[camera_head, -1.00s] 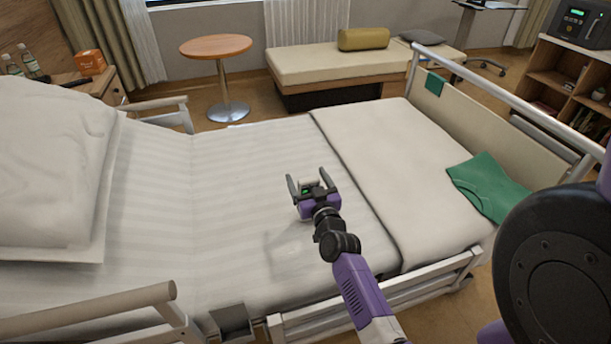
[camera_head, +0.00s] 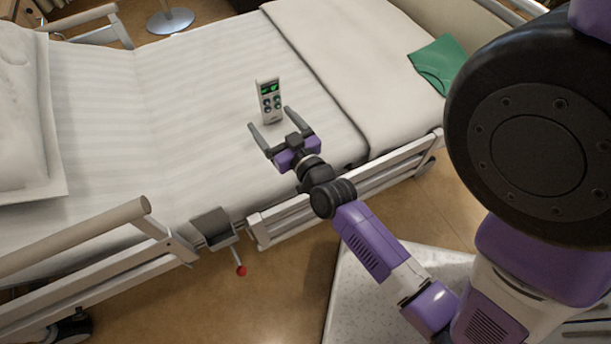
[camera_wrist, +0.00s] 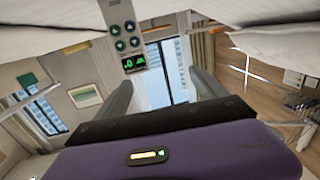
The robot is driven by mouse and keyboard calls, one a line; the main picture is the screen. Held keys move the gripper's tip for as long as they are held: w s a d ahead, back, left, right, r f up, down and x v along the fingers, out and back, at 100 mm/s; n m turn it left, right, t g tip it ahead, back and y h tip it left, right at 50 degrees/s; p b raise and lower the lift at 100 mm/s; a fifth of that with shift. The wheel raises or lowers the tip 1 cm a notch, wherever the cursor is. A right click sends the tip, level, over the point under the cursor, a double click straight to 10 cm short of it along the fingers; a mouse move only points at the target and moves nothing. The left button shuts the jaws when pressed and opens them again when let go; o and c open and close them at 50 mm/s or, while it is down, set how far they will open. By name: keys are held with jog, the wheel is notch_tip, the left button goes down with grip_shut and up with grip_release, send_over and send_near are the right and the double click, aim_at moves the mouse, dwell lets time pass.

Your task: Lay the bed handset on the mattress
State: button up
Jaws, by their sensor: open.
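The bed handset (camera_head: 269,101) is a pale slab with a lit green display and several round buttons. In the head view it looks upright on the striped mattress (camera_head: 150,110), its face towards me. Its lower end is near my fingertips, and exact contact with the sheet is hard to tell. My gripper (camera_head: 271,119) is open and empty, on the near side of the handset. The wrist view is upside down. There the handset (camera_wrist: 124,38) shows beyond the left finger, apart from my gripper (camera_wrist: 158,78).
A folded cream blanket (camera_head: 350,70) covers the foot end, with a green cloth (camera_head: 438,63) on it. Side rails (camera_head: 85,240) line the near edge, beside a grey bracket with a red knob (camera_head: 241,270). The mattress left of the handset is clear.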

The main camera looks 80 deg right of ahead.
jog(key=s+a+n+t+y, duration=0.1)
jog(key=s+a+n+y, duration=0.1)
jog(key=a, duration=0.6)
jog(key=s+a+n+t+y, duration=0.1)
jog(key=s+a+n+y, duration=0.15)
jog(key=a, duration=0.55)
jog(key=s+a+r+n+y, duration=0.4)
jog(key=s+a+r+y, duration=0.3)
jog(key=s+a, duration=0.3)
jog(key=shift+s+a+r, duration=0.25)
jog(key=shift+a+r, duration=0.3)
jog(key=shift+a, duration=0.35)
jog(key=shift+y, duration=0.25)
notch_tip(320, 180, up, 9)
jog(key=p, duration=0.9)
jog(key=shift+r, duration=0.1)
